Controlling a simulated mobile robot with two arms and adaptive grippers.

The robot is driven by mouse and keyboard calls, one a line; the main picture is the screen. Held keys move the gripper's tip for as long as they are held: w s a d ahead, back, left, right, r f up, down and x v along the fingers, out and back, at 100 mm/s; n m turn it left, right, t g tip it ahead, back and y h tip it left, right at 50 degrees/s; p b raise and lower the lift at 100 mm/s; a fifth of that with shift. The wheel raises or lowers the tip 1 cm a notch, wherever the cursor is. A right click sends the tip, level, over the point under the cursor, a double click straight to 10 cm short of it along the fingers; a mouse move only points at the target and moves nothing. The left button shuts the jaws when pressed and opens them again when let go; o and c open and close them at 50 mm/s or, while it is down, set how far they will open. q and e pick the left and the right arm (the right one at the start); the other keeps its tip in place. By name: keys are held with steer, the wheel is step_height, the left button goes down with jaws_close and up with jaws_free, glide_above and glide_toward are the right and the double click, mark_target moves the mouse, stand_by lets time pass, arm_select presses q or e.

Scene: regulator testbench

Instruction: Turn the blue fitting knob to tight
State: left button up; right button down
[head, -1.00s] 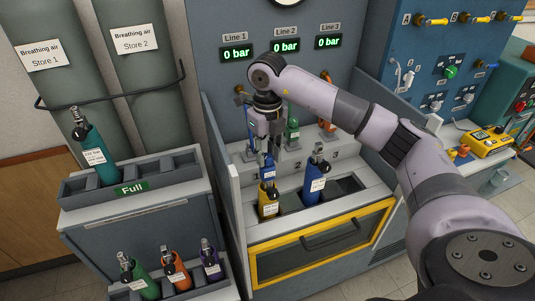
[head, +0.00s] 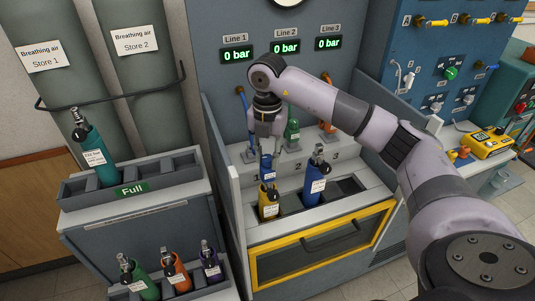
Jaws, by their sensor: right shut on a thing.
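My right gripper (head: 267,150) points down from its arm in the middle of the head view. It is shut on the blue fitting (head: 268,171), just above the yellow cylinder (head: 268,204). The fingers hide most of the fitting's top, so the knob and its turn angle cannot be made out. The yellow cylinder stands in the leftmost bench slot, under the fitting. A blue hose (head: 243,106) shows left of the gripper, below the Line 1 display (head: 237,55). My left gripper is not in view.
A blue cylinder (head: 315,182) stands close to the right. Green (head: 292,130) and orange (head: 327,118) fittings sit behind. A pale side panel (head: 222,150) rises on the left. All three line displays read 0 bar. A rack (head: 75,187) holds a teal cylinder.

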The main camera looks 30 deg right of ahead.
mark_target(267, 157)
steer(key=shift+m, duration=1.9)
steer(key=c, duration=1.3)
jaws_free()
step_height(267, 157, up, 12)
